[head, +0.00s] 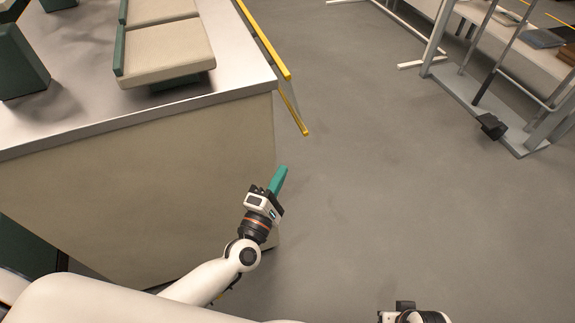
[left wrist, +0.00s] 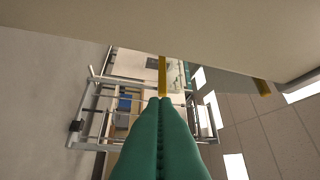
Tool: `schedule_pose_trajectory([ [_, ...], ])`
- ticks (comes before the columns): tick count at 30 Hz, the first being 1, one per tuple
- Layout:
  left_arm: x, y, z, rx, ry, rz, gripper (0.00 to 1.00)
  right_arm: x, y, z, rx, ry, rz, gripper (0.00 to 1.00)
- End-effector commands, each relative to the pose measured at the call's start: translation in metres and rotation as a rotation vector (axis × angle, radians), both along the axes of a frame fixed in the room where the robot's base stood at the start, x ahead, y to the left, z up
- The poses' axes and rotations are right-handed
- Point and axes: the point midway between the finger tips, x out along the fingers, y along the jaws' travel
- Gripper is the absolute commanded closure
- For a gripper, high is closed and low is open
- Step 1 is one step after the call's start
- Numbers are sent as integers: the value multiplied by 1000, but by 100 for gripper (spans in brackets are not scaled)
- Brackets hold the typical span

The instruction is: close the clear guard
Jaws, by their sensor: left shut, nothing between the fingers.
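The clear guard (head: 287,94) is a see-through panel with yellow edging at the right end of the workbench. One yellow bar runs along the bench's edge, and a lower yellow strip slants down beyond the corner. My left gripper (head: 281,171) has its green fingers shut and empty, below and in front of the guard, apart from it in the head view. In the left wrist view, the shut fingers (left wrist: 160,101) point toward a yellow bar (left wrist: 162,76), and I cannot tell whether they touch. My right gripper (head: 415,315) is cut off at the bottom edge.
The bench (head: 130,185) has a metal top and a beige side close to my left arm. Cushioned beige pads (head: 165,48) and dark green blocks (head: 18,62) stand on it. A grey metal rail frame (head: 470,100) stands at upper right. The floor between is clear.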

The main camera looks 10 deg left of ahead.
Motion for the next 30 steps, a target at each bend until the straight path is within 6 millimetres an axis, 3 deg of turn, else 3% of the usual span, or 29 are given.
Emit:
schedule_pose_trajectory([
  [9, 55, -10, 11, 5, -2, 1, 100, 0, 0, 1, 0, -1, 0, 64],
  [15, 81, -14, 16, 7, 0, 0, 100, 1, 0, 5, 1, -5, 0, 64],
  [30, 90, -16, 17, 8, 1, 0, 100, 0, 0, 6, -1, -1, -1, 64],
])
